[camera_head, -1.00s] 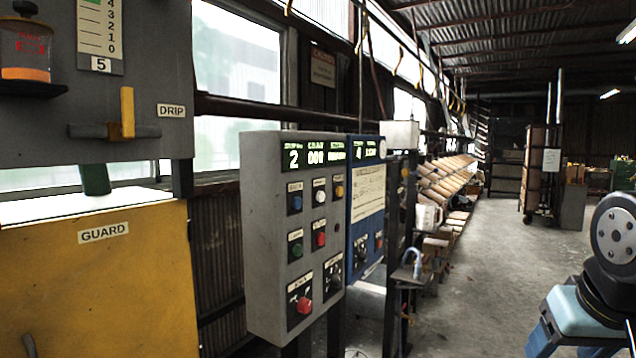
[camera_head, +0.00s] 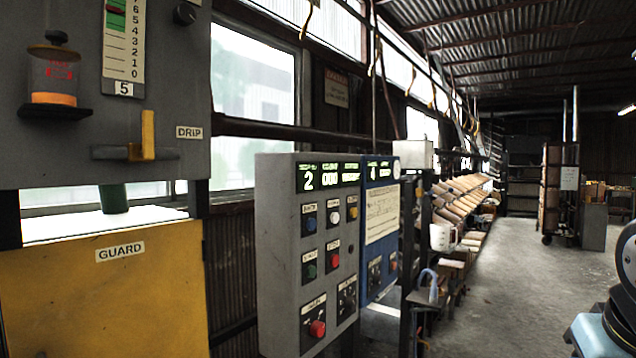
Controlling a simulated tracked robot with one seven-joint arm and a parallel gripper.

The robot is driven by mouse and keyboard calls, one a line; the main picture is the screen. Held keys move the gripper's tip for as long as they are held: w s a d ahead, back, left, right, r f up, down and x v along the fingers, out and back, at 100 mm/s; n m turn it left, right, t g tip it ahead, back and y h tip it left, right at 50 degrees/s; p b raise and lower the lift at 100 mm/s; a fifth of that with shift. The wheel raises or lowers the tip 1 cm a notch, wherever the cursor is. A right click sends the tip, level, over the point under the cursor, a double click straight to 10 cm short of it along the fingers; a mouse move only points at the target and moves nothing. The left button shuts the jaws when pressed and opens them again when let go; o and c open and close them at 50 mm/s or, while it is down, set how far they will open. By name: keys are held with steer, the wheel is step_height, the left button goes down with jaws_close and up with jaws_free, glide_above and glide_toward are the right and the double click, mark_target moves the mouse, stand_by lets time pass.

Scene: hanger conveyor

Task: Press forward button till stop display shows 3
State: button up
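A grey control panel (camera_head: 275,255) stands left of centre, facing right. Its lit display (camera_head: 327,176) shows 2 at the left under a small label, then a figure like 000 and unreadable green text. Below are a blue button (camera_head: 310,223), a white button (camera_head: 333,217), a yellow button (camera_head: 353,212), a green button (camera_head: 310,271), a red button (camera_head: 335,261), a larger red knob (camera_head: 317,328) and a black control (camera_head: 348,298). Their labels are too small to read, so I cannot tell which is forward. My gripper is not in view.
A blue panel (camera_head: 368,274) showing 4 stands just behind the grey one. A yellow guard (camera_head: 110,300) and a grey drip unit (camera_head: 60,150) are at the left. Racks of slanted boards (camera_head: 462,203) run along the wall.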

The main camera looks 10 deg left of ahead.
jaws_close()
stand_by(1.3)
